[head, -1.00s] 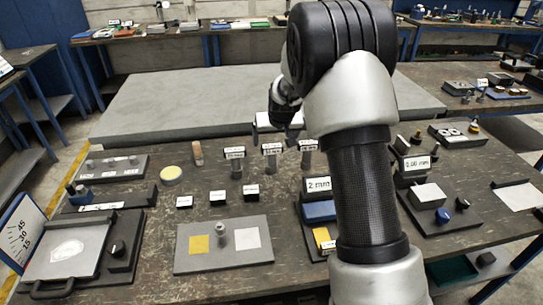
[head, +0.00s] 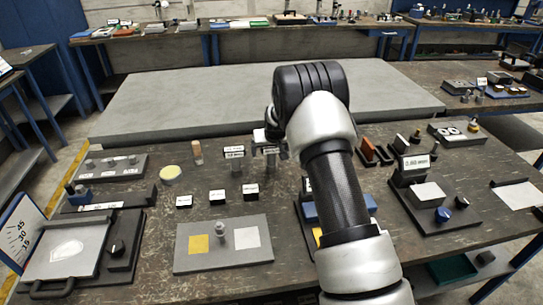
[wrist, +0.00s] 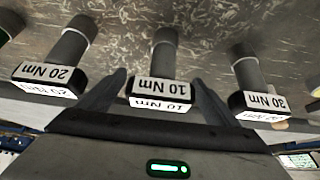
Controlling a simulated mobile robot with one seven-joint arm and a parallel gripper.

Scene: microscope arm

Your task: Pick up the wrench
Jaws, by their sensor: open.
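Grey upright cylinders with white torque labels stand on the bench, and I cannot tell for sure which is the wrench. In the wrist view they read 20 Nm (wrist: 68,60), 10 Nm (wrist: 162,62) and 30 Nm (wrist: 248,75). My gripper (wrist: 159,80) is open and empty, its two fingers spread on either side of the 10 Nm piece. I cannot tell whether they touch it. In the head view, my gripper (head: 270,136) is beside the labelled row; the left piece (head: 234,160) shows and my arm hides part of the row.
Three small black labelled blocks (head: 217,197) stand in front of the row. A grey plate (head: 195,262) with yellow and white squares lies nearer. A wooden-coloured peg (head: 197,152) and a round yellow-topped disc (head: 171,174) stand to the left. A large grey slab (head: 190,100) lies behind.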

